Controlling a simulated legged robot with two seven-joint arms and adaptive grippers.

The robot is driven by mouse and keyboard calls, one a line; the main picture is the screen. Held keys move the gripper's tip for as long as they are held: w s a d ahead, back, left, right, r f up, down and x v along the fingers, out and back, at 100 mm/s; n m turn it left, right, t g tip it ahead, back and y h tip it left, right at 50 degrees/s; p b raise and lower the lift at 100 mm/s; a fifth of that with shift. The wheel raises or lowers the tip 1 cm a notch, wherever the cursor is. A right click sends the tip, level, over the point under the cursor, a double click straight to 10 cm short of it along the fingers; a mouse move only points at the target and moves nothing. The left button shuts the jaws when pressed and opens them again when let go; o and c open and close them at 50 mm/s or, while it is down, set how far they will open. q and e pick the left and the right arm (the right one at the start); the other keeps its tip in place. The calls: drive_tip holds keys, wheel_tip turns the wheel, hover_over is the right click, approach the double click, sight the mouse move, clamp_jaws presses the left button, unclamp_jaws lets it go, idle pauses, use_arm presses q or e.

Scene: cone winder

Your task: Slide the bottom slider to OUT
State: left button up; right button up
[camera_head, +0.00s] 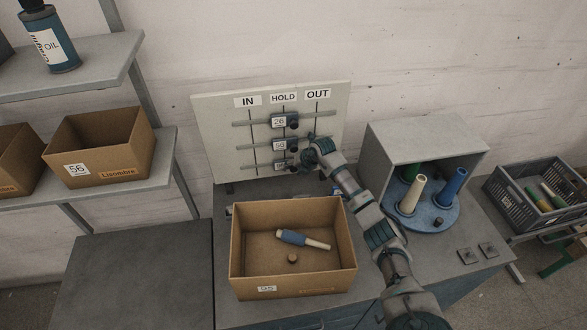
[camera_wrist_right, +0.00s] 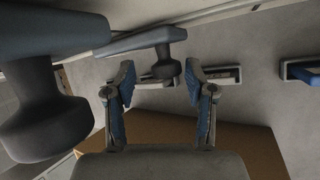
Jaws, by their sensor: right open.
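A pale board (camera_head: 215,150) carries IN, HOLD and OUT labels and three sliders on rails. The bottom slider (camera_head: 280,167) sits in the HOLD column, partly hidden by my right gripper. The middle slider (camera_head: 279,146) and the top slider (camera_head: 279,122) are also under HOLD. My right gripper (camera_wrist_right: 160,85) is open in the wrist view, its blue-padded fingers on either side of a small dark knob (camera_wrist_right: 168,68). I cannot tell whether they touch it. In the head view the right gripper stands at the board's lower right. My left gripper is not in view.
A larger dark knob (camera_wrist_right: 45,115) is close to the wrist camera. A cardboard box (camera_head: 245,265) with a blue-and-white bobbin stands before the board. A grey open cabinet (camera_head: 385,145) with cones stands to the right of my arm, with a crate (camera_head: 515,190) beyond.

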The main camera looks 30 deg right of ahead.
drive_tip(key=shift+d, duration=0.1)
drive_tip(key=c, duration=0.4)
drive_tip(key=shift+d+f, duration=0.1)
drive_tip(key=shift+d, duration=0.25)
clamp_jaws()
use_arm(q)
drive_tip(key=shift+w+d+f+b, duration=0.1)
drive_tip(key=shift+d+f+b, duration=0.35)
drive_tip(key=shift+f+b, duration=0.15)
use_arm(e)
drive_tip(key=s+d, duration=0.2)
drive_tip(key=d, duration=0.9)
drive_tip(key=shift+s, duration=0.4)
